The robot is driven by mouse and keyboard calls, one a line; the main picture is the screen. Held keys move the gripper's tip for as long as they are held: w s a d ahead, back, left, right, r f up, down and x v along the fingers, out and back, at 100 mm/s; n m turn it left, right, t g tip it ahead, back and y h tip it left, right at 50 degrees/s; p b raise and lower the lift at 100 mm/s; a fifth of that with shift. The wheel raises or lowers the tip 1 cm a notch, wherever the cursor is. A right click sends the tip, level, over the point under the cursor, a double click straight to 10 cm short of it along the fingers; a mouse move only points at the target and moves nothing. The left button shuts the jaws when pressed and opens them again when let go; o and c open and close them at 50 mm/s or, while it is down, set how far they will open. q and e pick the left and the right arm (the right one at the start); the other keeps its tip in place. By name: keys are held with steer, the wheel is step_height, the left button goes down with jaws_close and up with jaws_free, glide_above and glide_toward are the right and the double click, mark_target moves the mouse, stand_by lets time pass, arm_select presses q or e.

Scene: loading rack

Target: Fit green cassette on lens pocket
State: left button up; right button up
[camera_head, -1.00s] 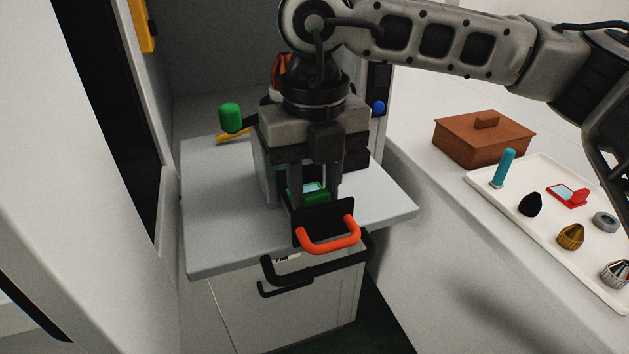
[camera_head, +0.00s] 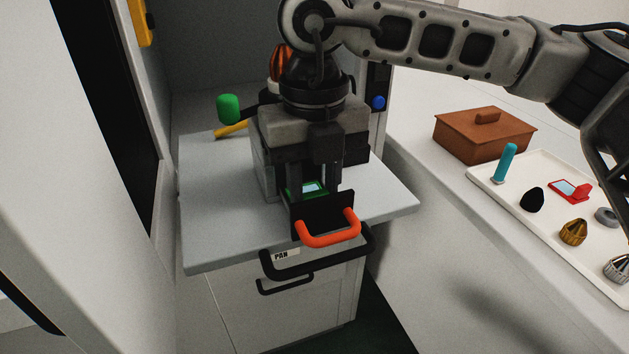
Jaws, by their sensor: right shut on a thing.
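The green cassette (camera_head: 293,190) shows as a small green piece with a pale window, between the fingers of my right gripper (camera_head: 308,188). The right gripper points down over the grey shelf and is shut on the cassette. A black plate (camera_head: 322,214) with an orange handle (camera_head: 330,234) stands just in front of the fingers. The lens pocket cannot be made out; the gripper and the black plate hide what lies under and behind the cassette. Whether the cassette touches anything below cannot be told. My left gripper is not in view.
The grey shelf (camera_head: 215,205) has free room at its left. A green knob (camera_head: 228,109) and a yellow bar (camera_head: 231,130) are behind it. At right, a brown box (camera_head: 480,140) stands by a white tray (camera_head: 530,220) holding a red cassette (camera_head: 572,190) and several small parts.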

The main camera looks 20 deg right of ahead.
steer(key=o, duration=1)
steer(key=shift+f, duration=0.1)
steer(key=shift+o, duration=0.2)
step_height(320, 180, up, 16)
